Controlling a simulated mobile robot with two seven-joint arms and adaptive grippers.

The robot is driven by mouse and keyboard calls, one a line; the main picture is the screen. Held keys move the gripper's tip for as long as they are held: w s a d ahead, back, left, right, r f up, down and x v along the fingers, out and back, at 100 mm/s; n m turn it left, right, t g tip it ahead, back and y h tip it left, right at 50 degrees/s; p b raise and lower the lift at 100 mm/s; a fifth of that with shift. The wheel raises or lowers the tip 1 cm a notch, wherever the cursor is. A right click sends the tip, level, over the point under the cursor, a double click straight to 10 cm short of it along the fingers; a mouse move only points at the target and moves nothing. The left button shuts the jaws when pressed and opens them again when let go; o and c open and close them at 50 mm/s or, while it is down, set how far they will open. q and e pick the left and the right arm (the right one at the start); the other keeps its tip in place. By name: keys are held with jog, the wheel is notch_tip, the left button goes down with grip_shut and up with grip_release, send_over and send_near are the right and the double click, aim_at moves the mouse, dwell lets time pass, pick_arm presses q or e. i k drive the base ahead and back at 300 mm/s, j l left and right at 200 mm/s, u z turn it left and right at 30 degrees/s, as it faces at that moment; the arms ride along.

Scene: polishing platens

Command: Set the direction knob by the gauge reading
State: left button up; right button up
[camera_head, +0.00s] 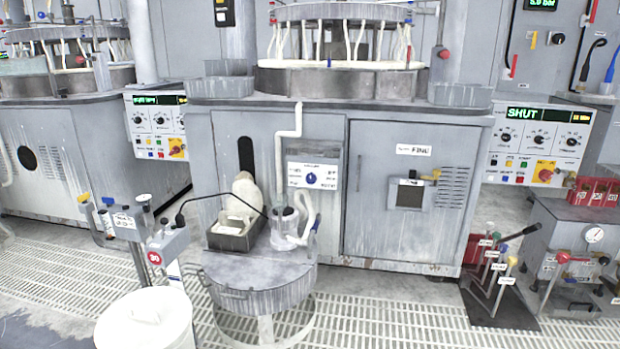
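A white plate (330,168) with a blue round knob (311,179) is on the front of the middle polishing machine. Small labels surround the knob; I cannot read them or the knob's pointer surely. A round white gauge (594,234) sits on the grey unit at the far right; its needle is too small to read. A green digital readout (541,4) at the top right edge is partly cut off and seems to show 5.0 with a unit. Control panels with several black knobs stand left (159,124) and right (535,144). Neither gripper is in view.
A round grey stand (262,284) with a tray (233,238) and a clear jar (284,224) stands before the knob. A white drum (147,322) is at front left. Coloured levers (500,270) stand at right. Grated floor (390,310) is clear at front centre.

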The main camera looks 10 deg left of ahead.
aim_at(311, 178)
jog(key=z, duration=1.25)
jog(key=i+z, duration=0.15)
jog(key=z, duration=0.25)
jog(key=i+z, duration=0.15)
jog(key=z, duration=0.25)
jog(key=i+j+z, duration=0.1)
jog(key=z, duration=0.3)
jog(key=i+j+z, duration=0.15)
jog(key=z, duration=0.25)
jog(key=i+j+z, duration=0.15)
jog(key=j+z, duration=0.15)
jog(key=i+j+z, duration=0.25)
jog(key=j+z, duration=0.3)
jog(key=i+j+z, duration=0.15)
jog(key=j, duration=0.45)
jog(key=j+z, duration=0.15)
jog(key=j, duration=0.45)
jog(key=i+j, duration=0.1)
jog(key=j, duration=0.75)
jog(key=i+j, duration=0.15)
jog(key=j, duration=0.3)
jog(key=k+u, duration=0.1)
jog(key=u, duration=0.25)
jog(key=k+j+u, duration=0.1)
jog(key=u, duration=0.3)
